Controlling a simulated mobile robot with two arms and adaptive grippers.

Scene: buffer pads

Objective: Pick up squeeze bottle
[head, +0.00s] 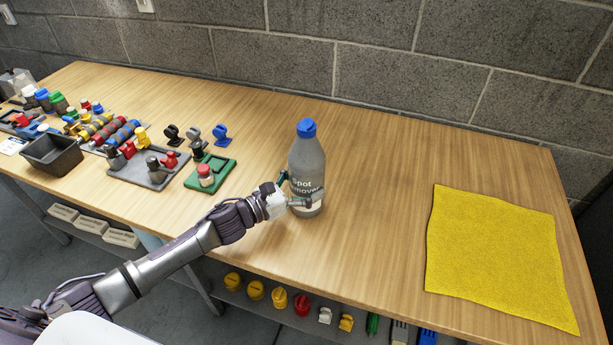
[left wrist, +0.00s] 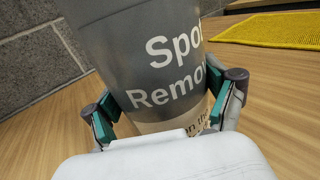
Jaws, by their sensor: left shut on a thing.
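The squeeze bottle (head: 308,160) is grey with a blue cap and a "Spot Remover" label. It stands upright on the wooden table, near the middle of the head view. My left gripper (head: 299,190) is shut on its lower part. In the left wrist view the bottle (left wrist: 145,60) fills the space between the teal-padded fingers of my left gripper (left wrist: 165,113), one on each side. The bottle's base is hidden in the wrist view. My right gripper is not in view.
A yellow cloth (head: 495,255) lies flat at the right of the table (head: 390,180). Green (head: 222,175) and grey (head: 125,170) trays with small parts and a black bin (head: 53,153) stand to the left. A block wall is behind. The table between bottle and cloth is clear.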

